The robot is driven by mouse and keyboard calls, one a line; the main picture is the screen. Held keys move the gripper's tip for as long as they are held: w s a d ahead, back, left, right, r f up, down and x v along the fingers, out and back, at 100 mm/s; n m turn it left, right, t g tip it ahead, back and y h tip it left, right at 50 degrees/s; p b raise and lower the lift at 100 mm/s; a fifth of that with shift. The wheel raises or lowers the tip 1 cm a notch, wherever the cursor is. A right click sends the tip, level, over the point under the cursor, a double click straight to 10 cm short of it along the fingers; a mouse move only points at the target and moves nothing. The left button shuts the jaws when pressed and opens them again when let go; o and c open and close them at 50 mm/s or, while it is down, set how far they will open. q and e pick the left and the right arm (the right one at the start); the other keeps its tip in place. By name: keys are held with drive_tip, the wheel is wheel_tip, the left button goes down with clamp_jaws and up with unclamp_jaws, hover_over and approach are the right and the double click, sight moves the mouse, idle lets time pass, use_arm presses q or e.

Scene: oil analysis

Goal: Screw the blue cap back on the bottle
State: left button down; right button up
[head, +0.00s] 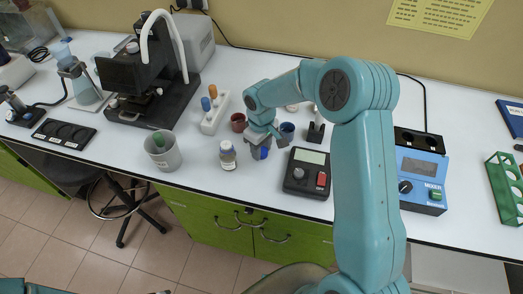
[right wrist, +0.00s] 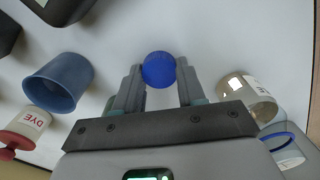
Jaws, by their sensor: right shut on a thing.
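The blue cap (head: 264,153) is held between the fingers of my right gripper (head: 259,147), above the white table. In the right wrist view the round blue cap (right wrist: 159,69) sits between the fingertips of the shut gripper (right wrist: 160,80). The bottle (head: 228,157) stands upright on the table, just left of the gripper in the head view. It is clear glass with a white label and a little amber content. In the right wrist view the bottle (right wrist: 286,149) is at the right, with a blue ring at its neck. The cap is apart from it. My left gripper is out of view.
A grey beaker (head: 163,153) stands left of the bottle. A blue cup (head: 287,130) and a brown cup (head: 238,122) stand behind the gripper. A scale (head: 306,174) lies to the right. A dye bottle (right wrist: 25,125) shows in the right wrist view. The table's front edge is near.

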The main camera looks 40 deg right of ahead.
wheel_tip(320, 180, up, 20)
drive_tip(key=b, duration=0.1)
idle(0.5)
